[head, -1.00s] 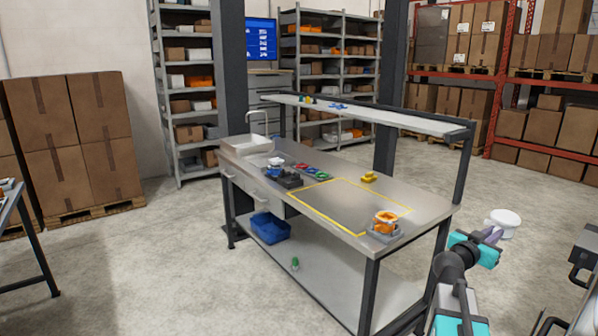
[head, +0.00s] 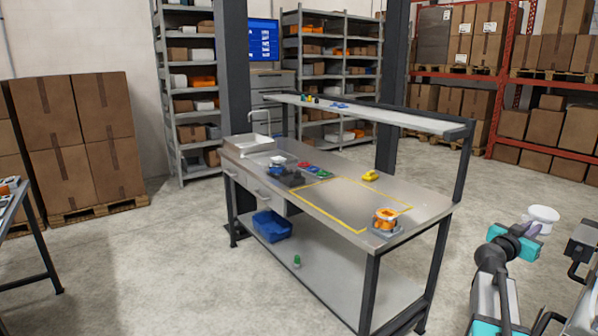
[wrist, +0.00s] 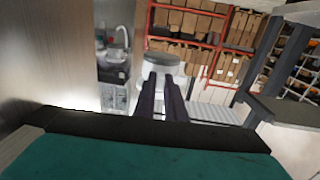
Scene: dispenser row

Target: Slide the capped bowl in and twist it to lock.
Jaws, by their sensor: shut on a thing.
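My gripper (head: 527,230) is at the right of the head view, out over the floor and apart from the workbench. It is shut on a white round capped bowl (head: 543,215). In the wrist view, the bowl (wrist: 163,65) shows pale beyond the two dark fingers of my gripper (wrist: 163,90). An orange and white device (head: 385,217) stands on a grey base at the bench's near right corner. I cannot tell from here whether it is the place that takes the bowl.
The workbench (head: 423,213) has a raised shelf (head: 400,117) along its back. A yellow outlined area, a yellow object (head: 370,176), coloured pieces and a dark fixture (head: 290,178) are on top. A blue bin (head: 272,225) is below. Floor is clear in front.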

